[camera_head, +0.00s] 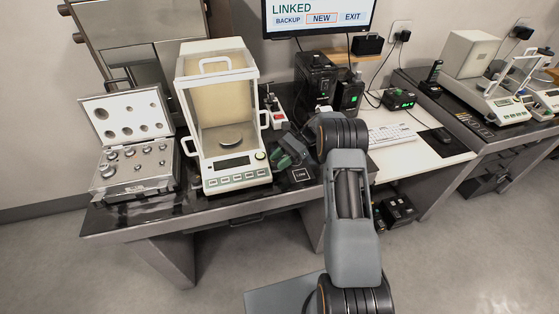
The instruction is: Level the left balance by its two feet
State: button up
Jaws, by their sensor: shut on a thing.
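The left balance (237,170) stands on the dark table, with a glass draft shield, a round pan (231,138) inside and a display with a row of keys in front. My gripper (279,158) is low beside the balance's right side, close to its front right corner. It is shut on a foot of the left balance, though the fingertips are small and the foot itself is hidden. The other foot cannot be made out. The bubble level is too small to read.
An open weight case (137,184) stands left of the balance. A small dark block (299,175) lies right of its front corner. Black devices (317,80) stand behind my arm. A keyboard (391,134) lies on the white desk. Another balance (502,100) is far right.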

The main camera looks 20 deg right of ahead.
jog(key=o, duration=0.9)
jog(key=shift+r, duration=0.1)
jog(key=m+t+p, duration=0.1)
jog(key=m+t, duration=0.1)
jog(key=m+t+y+p, duration=0.1)
jog(key=m+t, duration=0.1)
jog(key=shift+s+r+t, duration=0.15)
jog(key=shift+s+t, duration=0.15)
jog(key=shift+s, duration=0.1)
jog(key=m+t, duration=0.1)
jog(key=m+t+p, duration=0.1)
jog(key=m+t, duration=0.1)
jog(key=s+m+t+h+p, duration=0.1)
jog(key=m+t, duration=0.1)
jog(key=b+v, duration=0.2)
jog(key=v, duration=1.2)
jog(key=shift+s+a+r+n+g+h+p, duration=0.25)
jog(key=shift+s+a+r+n+h+p, duration=0.45)
jog(key=shift+s+a+r+n+h, duration=1.9)
jog(key=shift+s+a+r+n+g+h+p, duration=0.2)
jog(key=shift+s+a+r+n+h+p, duration=0.9)
jog(key=shift+s+r+n, duration=2.6)
jog(key=shift+s+a+r+n+g+h+p, duration=0.3)
jog(key=shift+s+a+r+n+h, duration=1.65)
jog(key=shift+n, duration=2.45)
jog(key=shift+s+a+f+h, duration=0.2)
jog(key=shift+a+f+h, duration=0.15)
jog(key=shift+a, duration=0.05)
